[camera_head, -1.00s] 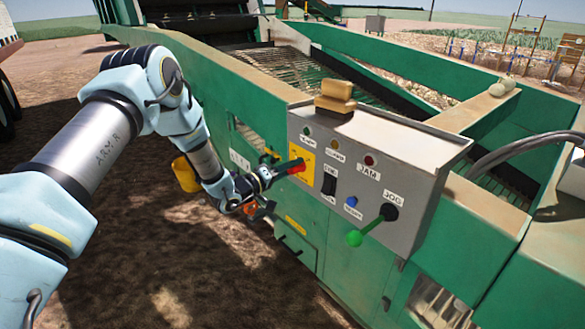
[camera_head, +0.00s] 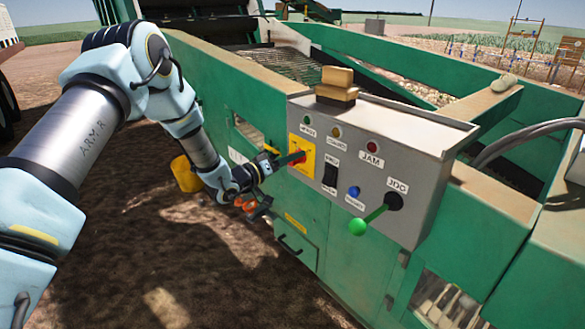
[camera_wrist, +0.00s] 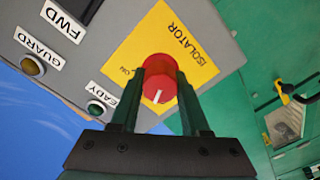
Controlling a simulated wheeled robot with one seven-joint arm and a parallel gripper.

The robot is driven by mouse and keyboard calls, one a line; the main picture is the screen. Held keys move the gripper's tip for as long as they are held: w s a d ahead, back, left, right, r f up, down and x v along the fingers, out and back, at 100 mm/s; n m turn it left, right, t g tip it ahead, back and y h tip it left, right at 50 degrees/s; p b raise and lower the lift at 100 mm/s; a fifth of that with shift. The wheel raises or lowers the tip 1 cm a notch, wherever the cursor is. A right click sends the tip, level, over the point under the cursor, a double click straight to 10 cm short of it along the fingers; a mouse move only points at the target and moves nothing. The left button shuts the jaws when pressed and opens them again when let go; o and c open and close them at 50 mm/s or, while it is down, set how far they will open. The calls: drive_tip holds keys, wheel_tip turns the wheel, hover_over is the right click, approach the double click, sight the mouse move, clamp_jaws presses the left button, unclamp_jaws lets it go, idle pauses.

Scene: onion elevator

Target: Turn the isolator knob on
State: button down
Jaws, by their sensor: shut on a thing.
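The isolator knob (camera_wrist: 158,84) is round and red with a white pointer line. It sits on a yellow plate (camera_wrist: 193,32) marked ISOLATOR, with a small ON label to the knob's left in the wrist view. The pointer line is toward the bottom of the knob in that view, away from the ON label. My gripper (camera_wrist: 160,76) has its two dark green fingers on either side of the knob, shut on it.
The grey control box (camera_head: 425,158) carries lamps, a black switch (camera_head: 330,176), a blue button (camera_head: 354,191) and a green-tipped jog lever (camera_head: 358,226) right of the knob. A tan block (camera_head: 337,84) sits on top. Open ground lies left of the green machine.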

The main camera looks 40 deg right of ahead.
drive_tip(key=m+b, duration=0.3)
drive_tip(key=b, duration=0.1)
drive_tip(key=shift+f+m, duration=0.3)
drive_tip(key=shift+m, duration=0.1)
drive_tip(key=m+b, duration=0.4)
drive_tip(key=b, duration=0.2)
drive_tip(key=shift+s+m, duration=0.1)
drive_tip(key=shift+m, duration=0.2)
drive_tip(key=m+b, duration=0.3)
drive_tip(key=b, duration=0.2)
drive_tip(key=shift+r+m+b, duration=0.1)
drive_tip(key=shift+m+b, duration=0.2)
drive_tip(key=shift+m, duration=0.1)
drive_tip(key=shift+r+m+b, duration=0.1)
drive_tip(key=shift+m+b, duration=0.7)
drive_tip(key=shift+b, duration=0.15)
drive_tip(key=shift+r, duration=0.1)
drive_tip(key=shift+c, duration=1.9)
unclamp_jaws()
